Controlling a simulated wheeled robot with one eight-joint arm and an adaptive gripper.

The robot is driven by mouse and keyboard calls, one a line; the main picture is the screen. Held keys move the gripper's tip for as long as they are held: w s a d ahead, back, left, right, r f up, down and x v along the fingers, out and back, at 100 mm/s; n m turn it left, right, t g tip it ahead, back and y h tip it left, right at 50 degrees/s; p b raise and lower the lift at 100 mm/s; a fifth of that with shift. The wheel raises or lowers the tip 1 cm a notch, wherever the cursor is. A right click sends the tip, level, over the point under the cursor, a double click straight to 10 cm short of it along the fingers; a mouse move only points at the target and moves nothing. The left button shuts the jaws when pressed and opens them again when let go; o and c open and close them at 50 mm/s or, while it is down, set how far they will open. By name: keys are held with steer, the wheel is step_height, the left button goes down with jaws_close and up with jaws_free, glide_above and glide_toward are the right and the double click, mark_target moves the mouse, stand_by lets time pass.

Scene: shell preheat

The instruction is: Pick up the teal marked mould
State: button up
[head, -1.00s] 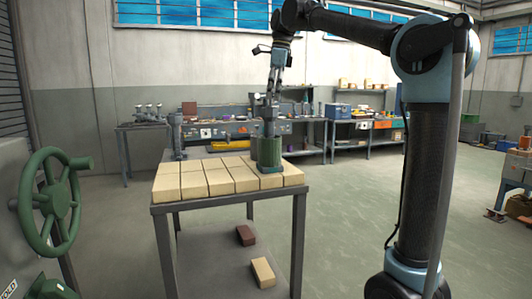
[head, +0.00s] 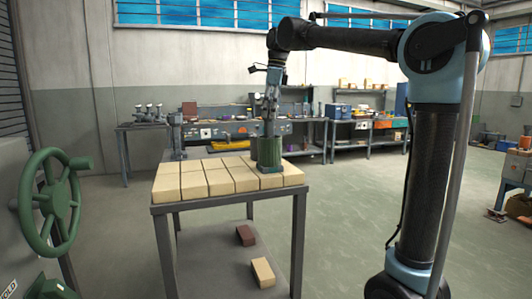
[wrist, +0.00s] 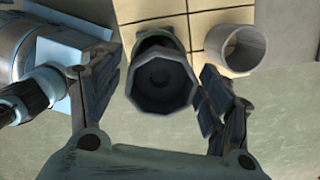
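A green cylindrical mould (head: 270,153) with a teal patch at its foot stands upright on the near right part of the cream-brick table top. A grey neck rises from it. My gripper (head: 269,97) is above it, pointing down. In the wrist view a dark, eight-sided hollow cup (wrist: 161,80), which looks like the mould's top, lies between the two open fingers of my gripper (wrist: 164,75). Slim gaps show on both sides, so nothing is gripped. The teal patch cannot be made out in the wrist view.
A pale hollow cylinder (wrist: 243,48) is just beyond the right finger. Loose bricks (head: 263,271) lie on the table's lower shelf. A green handwheel (head: 50,200) is at the left.

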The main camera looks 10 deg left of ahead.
jaws_close()
